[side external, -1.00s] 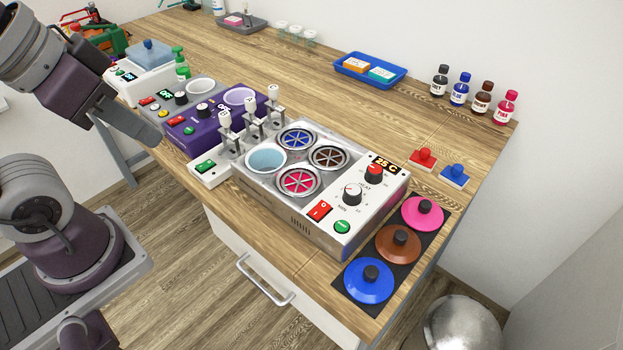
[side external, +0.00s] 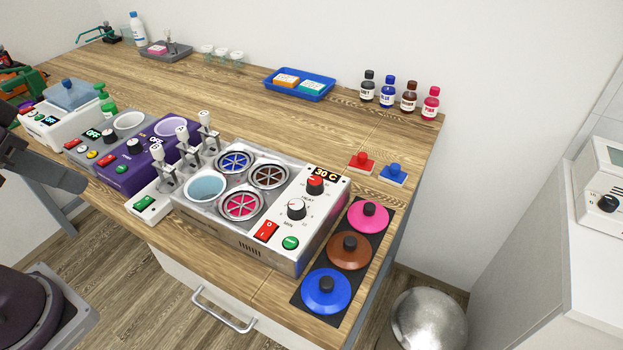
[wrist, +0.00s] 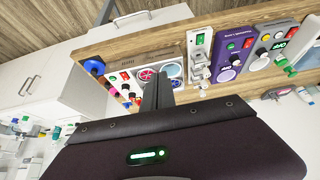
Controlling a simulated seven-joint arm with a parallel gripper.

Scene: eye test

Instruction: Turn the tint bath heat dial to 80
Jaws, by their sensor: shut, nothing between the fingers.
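The tint bath (side external: 288,246) is a white and steel unit with several round wells on the wood bench, in the middle of the side external view. Its heat dial (side external: 315,185) is a red-topped knob at the panel's far end, just under a display (side external: 325,172) reading 30 C. Its pointer setting is too small to read. A second dial (side external: 296,209), marked MIN, sits nearer. My gripper (side external: 78,183) is at the left edge, well away from the dial. In the wrist view my gripper (wrist: 157,78) is shut and empty, partly covering the tint bath.
A red rocker switch (side external: 266,230) and green button (side external: 290,243) sit close to the dials. White levers (side external: 163,170) and a purple unit (side external: 128,176) are left.

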